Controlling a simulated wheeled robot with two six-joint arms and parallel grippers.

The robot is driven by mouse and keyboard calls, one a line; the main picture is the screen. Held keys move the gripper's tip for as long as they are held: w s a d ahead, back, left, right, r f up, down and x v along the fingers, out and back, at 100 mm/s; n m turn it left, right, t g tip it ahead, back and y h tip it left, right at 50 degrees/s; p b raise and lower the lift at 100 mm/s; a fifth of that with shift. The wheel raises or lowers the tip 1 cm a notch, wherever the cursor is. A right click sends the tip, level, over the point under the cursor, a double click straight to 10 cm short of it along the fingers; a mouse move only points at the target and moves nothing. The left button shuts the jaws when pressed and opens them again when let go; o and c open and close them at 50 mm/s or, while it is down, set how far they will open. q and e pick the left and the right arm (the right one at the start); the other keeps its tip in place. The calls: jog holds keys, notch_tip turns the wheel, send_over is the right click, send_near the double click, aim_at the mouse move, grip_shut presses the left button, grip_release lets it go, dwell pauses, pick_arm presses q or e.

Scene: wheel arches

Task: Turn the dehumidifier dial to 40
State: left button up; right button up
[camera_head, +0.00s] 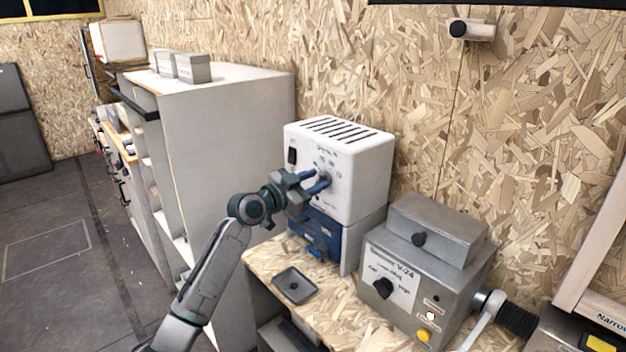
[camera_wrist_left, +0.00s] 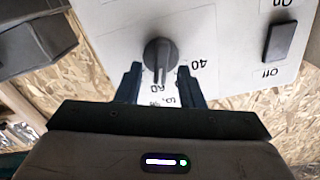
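The dehumidifier (camera_head: 359,168) is a white box with a slotted top, standing on a blue and grey unit. Its round black dial (camera_wrist_left: 160,56) shows in the left wrist view, with its pointer straight down in that picture, toward a partly legible number. The 40 mark (camera_wrist_left: 201,64) is right of the dial there. My left gripper (camera_head: 320,182) is in front of the dial. In the head view the gripper partly hides the dial. My right gripper is out of view.
A black On/Off switch (camera_wrist_left: 280,41) is on the same panel. A grey box with a black knob (camera_head: 384,288) and a side lever stands to the right. A small dark tray (camera_head: 293,285) lies on the bench. A tall grey cabinet (camera_head: 235,140) stands left.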

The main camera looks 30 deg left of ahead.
pick_arm(q)
grip_shut()
